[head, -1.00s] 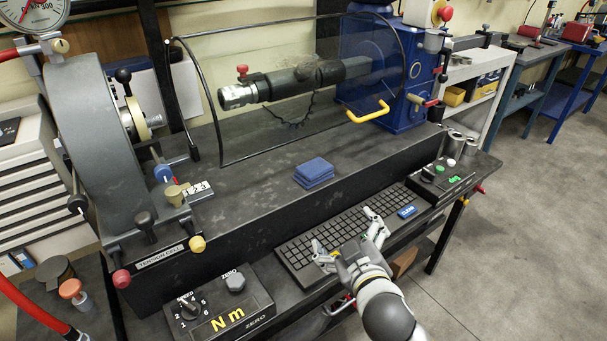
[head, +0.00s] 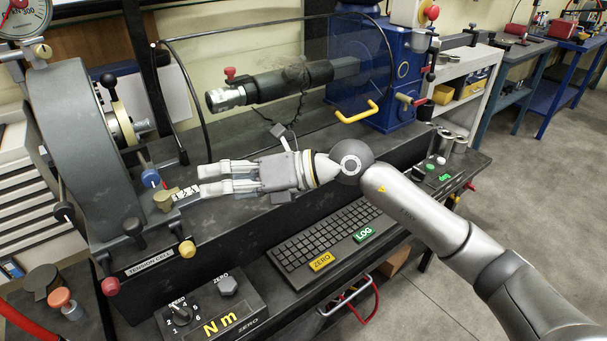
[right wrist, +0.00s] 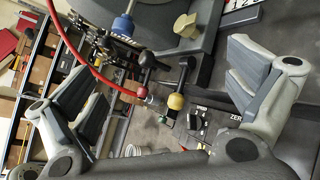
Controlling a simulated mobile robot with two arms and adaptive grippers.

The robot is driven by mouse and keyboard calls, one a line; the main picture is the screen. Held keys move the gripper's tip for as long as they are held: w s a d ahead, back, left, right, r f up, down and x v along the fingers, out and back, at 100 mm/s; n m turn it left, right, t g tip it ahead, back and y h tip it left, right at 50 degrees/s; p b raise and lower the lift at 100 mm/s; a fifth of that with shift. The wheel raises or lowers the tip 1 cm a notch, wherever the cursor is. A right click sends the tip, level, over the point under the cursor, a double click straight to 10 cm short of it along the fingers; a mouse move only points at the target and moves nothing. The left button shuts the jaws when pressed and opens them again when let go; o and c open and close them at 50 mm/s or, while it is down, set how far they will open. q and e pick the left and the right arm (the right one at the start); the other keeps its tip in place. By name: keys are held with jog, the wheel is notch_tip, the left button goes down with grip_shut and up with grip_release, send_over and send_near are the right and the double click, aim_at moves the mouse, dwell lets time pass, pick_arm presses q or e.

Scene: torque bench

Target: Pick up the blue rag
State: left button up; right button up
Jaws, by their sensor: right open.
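The blue rag is not visible in either current view; my right arm covers the part of the bench top where it lay. My right gripper (head: 203,180) is open and empty, reaching left over the bench in the head view, its fingertips near the small counter (head: 187,193) by the tension cell. In the right wrist view the spread fingers of my right gripper (right wrist: 160,95) have no rag between them. My left gripper is not in view.
The tension cell's yellow knob (head: 187,248) and blue knob (head: 150,178) stand close to the fingertips. A clear guard with a yellow handle (head: 358,112) stands behind my arm. A keyboard (head: 325,240) and an Nm box (head: 212,308) lie in front.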

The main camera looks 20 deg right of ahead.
jog(key=w+d+f+h, duration=0.1)
jog(key=w+d+h, duration=0.25)
jog(key=d, duration=0.35)
jog(key=w+d+f+m+h, duration=0.1)
jog(key=w+d+h, duration=0.1)
jog(key=d+h, duration=0.35)
jog(key=w+d+f+h, duration=0.1)
jog(key=w+d+h, duration=0.2)
jog(key=d, duration=0.6)
jog(key=shift+t, duration=0.4)
jog(key=x, duration=0.2)
jog(key=p+x, duration=0.1)
jog(key=x, duration=0.1)
jog(key=shift+w+a+f, duration=0.1)
jog(key=shift+a+f, duration=0.05)
jog(key=shift+a, duration=0.1)
jog(key=shift+w+a+f, duration=0.15)
jog(key=shift+w+f, duration=0.15)
jog(key=shift+f, duration=0.25)
jog(key=p+x, duration=0.1)
jog(key=x, duration=0.3)
jog(key=shift+f, duration=0.1)
jog(key=shift+c, duration=0.4)
jog(key=c, duration=0.8)
